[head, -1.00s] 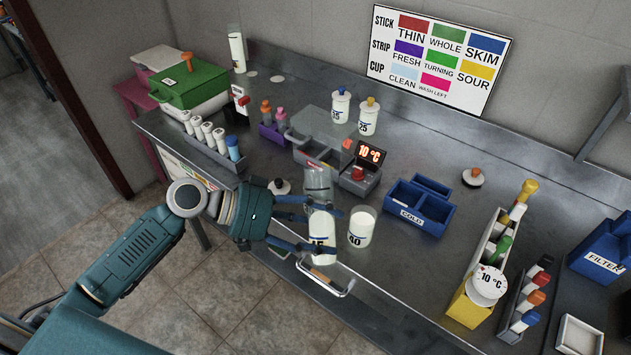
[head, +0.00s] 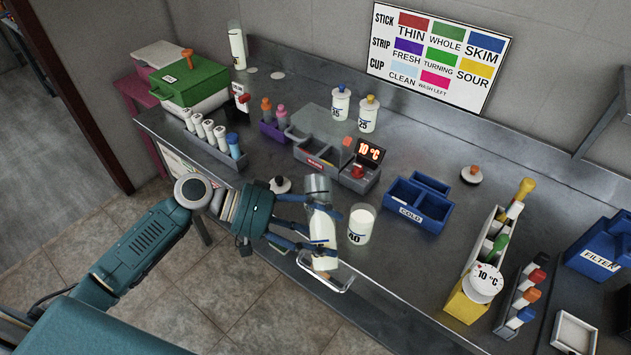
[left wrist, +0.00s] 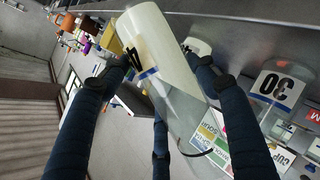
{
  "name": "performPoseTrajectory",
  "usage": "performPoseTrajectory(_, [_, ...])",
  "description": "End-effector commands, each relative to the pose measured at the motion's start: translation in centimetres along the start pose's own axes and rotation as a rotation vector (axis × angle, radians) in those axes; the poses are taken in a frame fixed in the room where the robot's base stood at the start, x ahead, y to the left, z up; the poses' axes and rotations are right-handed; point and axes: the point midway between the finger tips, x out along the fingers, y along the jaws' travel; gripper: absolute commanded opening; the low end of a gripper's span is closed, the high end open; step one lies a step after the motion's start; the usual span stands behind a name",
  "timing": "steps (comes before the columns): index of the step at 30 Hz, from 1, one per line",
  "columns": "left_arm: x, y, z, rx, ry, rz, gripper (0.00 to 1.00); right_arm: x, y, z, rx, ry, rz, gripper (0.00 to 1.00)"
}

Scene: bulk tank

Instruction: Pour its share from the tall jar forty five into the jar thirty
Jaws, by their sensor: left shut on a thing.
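The tall jar forty five (head: 322,232) is held in my left gripper (head: 308,222) above the front of the bench. It is tilted, with milk in its base half and a clear mouth end. In the left wrist view the tall jar (left wrist: 160,70) lies slanted between the fingers, part of its number showing. The jar thirty (left wrist: 278,88) looks clear in that view, right of the tall jar. In the head view a clear jar (head: 317,186), apparently jar thirty, stands just behind the fingers, partly hidden. I cannot see any milk stream. My right gripper is not in view.
Jar 40 (head: 361,222), with milk, stands close to the right of the tall jar. A lid (head: 280,184) lies left of the clear jar. The bench's front edge is close.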

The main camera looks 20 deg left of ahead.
Motion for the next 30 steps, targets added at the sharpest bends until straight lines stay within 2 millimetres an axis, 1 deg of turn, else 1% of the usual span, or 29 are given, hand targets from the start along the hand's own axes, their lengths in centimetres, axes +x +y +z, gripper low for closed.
performPoseTrajectory(5, [-0.1,0.3,-0.1,-0.021,-0.004,0.01,0.12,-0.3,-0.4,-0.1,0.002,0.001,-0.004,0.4])
performPoseTrajectory(14, [-0.1,0.5,-0.2,-0.058,-0.014,0.024,0.12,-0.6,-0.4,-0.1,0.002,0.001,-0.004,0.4])
performPoseTrajectory(30, [-0.3,1.0,-0.2,-0.125,-0.032,0.048,0.12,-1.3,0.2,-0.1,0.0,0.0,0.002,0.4])
